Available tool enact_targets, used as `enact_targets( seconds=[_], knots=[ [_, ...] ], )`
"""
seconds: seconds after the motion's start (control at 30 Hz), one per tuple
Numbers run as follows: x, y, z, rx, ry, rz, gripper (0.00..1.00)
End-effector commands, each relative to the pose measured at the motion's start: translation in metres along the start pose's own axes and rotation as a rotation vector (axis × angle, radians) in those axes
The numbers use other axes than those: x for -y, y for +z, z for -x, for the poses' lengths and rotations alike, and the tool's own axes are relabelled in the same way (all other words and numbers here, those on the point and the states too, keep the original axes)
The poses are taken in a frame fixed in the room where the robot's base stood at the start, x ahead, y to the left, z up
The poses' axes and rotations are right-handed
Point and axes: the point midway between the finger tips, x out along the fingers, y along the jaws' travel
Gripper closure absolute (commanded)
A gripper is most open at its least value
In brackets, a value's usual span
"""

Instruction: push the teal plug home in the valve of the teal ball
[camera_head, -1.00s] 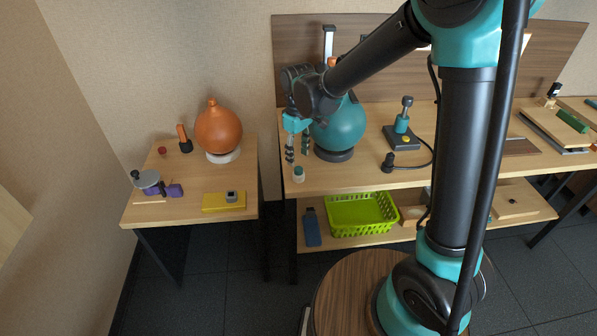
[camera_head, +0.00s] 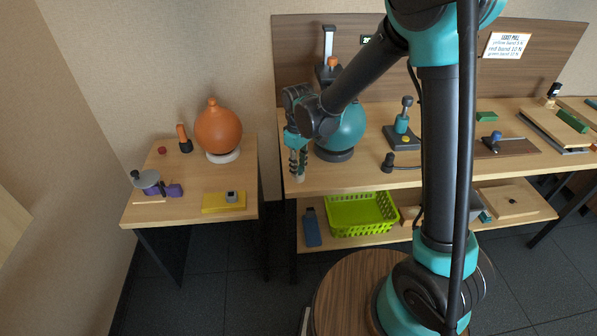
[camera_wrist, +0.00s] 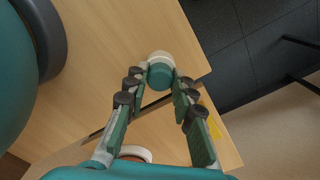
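The teal plug (camera_wrist: 160,76), with a pale lower part, is between my fingertips at the front edge of the bench. My gripper (camera_wrist: 161,78) points down, and both fingertips appear to touch the plug's sides. In the head view my gripper (camera_head: 298,177) mostly covers the plug; only a pale bit shows at the fingertips. The teal ball (camera_head: 346,130) sits on a dark ring base behind and right of my gripper, partly covered by my arm. Its side also shows at the left of the wrist view (camera_wrist: 14,85). I cannot make out its valve.
An orange ball (camera_head: 218,131) and a yellow block (camera_head: 223,202) are on the left table, across a gap. A dark knob (camera_head: 388,163) and a teal-handled stand (camera_head: 402,125) are to the right. A green basket (camera_head: 361,214) is on the lower shelf.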

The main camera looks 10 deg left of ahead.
Motion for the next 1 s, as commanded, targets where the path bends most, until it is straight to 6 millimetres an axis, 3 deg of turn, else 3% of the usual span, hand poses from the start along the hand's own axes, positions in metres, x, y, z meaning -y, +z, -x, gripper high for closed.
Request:
enact_targets(
  seconds=[0.43, 0.63, 0.77, 1.0],
  knots=[
    [0.0, 0.0, 0.001, 0.0, 0.0, 0.0, 0.88],
    [0.0, 0.0, 0.013, 0.0, 0.0, 0.0, 0.88],
    [0.0, 0.0, 0.032, 0.0, 0.0, 0.0, 0.88],
    [0.0, 0.001, 0.095, 0.0, 0.0, 0.0, 0.88]
  ],
)
